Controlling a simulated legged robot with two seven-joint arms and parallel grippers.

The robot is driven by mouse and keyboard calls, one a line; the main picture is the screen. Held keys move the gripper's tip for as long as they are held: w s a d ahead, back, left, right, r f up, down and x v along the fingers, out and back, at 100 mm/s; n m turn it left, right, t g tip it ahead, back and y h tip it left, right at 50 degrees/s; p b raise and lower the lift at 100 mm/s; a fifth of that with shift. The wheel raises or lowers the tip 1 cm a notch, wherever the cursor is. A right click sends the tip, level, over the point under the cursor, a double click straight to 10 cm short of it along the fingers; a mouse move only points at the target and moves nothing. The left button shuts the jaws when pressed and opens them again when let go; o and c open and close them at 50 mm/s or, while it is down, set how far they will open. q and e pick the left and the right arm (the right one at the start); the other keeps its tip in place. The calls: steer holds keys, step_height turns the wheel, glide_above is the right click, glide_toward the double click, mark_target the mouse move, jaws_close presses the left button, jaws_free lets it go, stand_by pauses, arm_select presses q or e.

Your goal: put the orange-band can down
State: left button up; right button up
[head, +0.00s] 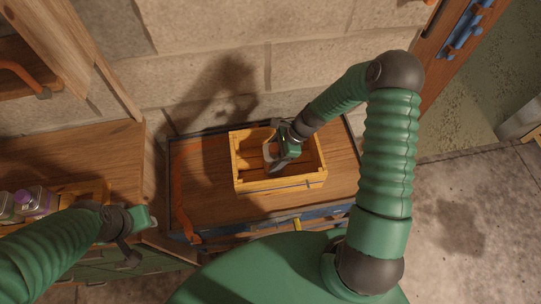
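A yellow wooden crate (281,184) stands on the wooden top of a low cabinet in the middle of the head view. My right gripper (272,160) reaches down into the crate from the upper right. A small pale and orange patch shows at its fingers, too small to name. I cannot make out the orange-band can, nor whether the fingers are closed on anything. My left gripper (138,235) is over the gap left of the cabinet, its fingers apart, with nothing seen between them.
The wooden cabinet top (200,170) has bare room left of the crate. A wooden counter (75,160) at the left carries a purple-labelled container (38,200) near its front. A block wall stands behind. An orange hose-like strip (178,200) runs along the cabinet's left edge.

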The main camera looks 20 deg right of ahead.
steer(key=shift+o, duration=0.9)
steer(key=shift+d+f, duration=0.1)
steer(key=shift+d, duration=0.3)
steer(key=shift+a+r, duration=0.35)
steer(key=v, duration=1.1)
steer(key=shift+d+r, duration=0.3)
steer(key=shift+d, duration=0.05)
steer(key=shift+a, duration=0.15)
